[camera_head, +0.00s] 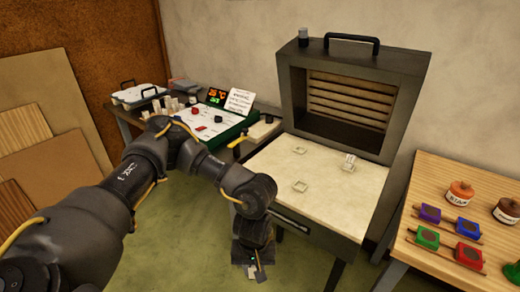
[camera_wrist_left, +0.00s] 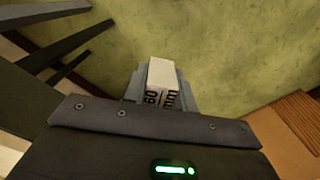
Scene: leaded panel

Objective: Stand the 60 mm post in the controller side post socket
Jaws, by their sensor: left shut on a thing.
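My left gripper (camera_head: 254,271) hangs low in front of the kiln, below the level of its work surface. In the left wrist view it is shut on a pale block marked "60 mm", the 60 mm post (camera_wrist_left: 162,86). The floor shows beneath the post. Three small square sockets lie on the cream kiln bed: a front one (camera_head: 300,186), a back left one (camera_head: 299,150) and a right one (camera_head: 348,163). Something pale stands at the right one. The two left ones look empty. I cannot tell by label which is the controller side socket. My right gripper is out of view.
The kiln's raised lid (camera_head: 350,93) stands behind the bed (camera_head: 325,205). A wooden table (camera_head: 425,225) with coloured blocks and jars stands at the right.

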